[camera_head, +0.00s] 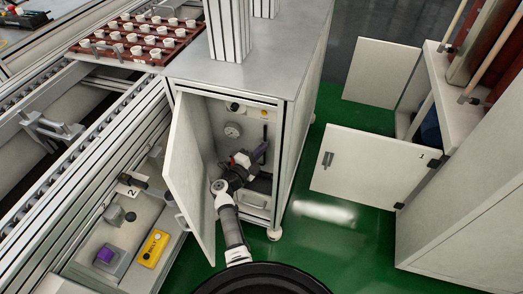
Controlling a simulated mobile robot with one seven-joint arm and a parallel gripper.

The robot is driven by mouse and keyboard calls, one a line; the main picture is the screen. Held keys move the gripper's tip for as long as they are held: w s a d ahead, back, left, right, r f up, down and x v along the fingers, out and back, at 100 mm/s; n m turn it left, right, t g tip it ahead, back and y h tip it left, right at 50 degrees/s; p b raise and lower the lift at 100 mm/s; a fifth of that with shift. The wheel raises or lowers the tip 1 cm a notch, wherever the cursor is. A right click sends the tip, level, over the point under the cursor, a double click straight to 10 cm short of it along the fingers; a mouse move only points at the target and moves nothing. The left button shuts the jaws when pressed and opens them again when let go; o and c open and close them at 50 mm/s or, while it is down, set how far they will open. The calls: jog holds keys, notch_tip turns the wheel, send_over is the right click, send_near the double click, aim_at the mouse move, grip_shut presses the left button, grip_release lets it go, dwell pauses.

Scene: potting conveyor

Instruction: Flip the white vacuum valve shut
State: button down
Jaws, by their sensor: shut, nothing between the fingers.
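The small grey cabinet (290,150) stands with its door (188,170) swung open to the left. My arm reaches in through the opening. My gripper (263,148) is inside, shut and empty, near the right side of the interior. A thin dark upright piece (265,132) shows just above it. I cannot make out the white vacuum valve for sure; my wrist and gripper hide part of the panel. I cannot tell whether my gripper touches anything.
A drawer-like front with a handle (256,205) is low in the cabinet. On the left runs a conveyor (70,165) with a brown tray of white cups (85,52). A yellow control box (153,248) is at lower left. Open cabinet doors (365,168) stand at right over green floor.

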jog(key=a+n+t+y, duration=0.1)
jog(key=n, duration=0.4)
jog(key=w+a+f+n+t+y, duration=0.1)
jog(key=n+t, duration=0.1)
jog(key=n, duration=0.4)
jog(key=a+f+n+t+y, duration=0.1)
jog(key=a+n+t, duration=0.1)
jog(key=n, duration=0.3)
jog(key=shift+w+a+b, duration=0.1)
jog(key=shift+w+b, duration=0.1)
jog(key=shift+b, duration=0.1)
jog(key=shift+r, duration=0.1)
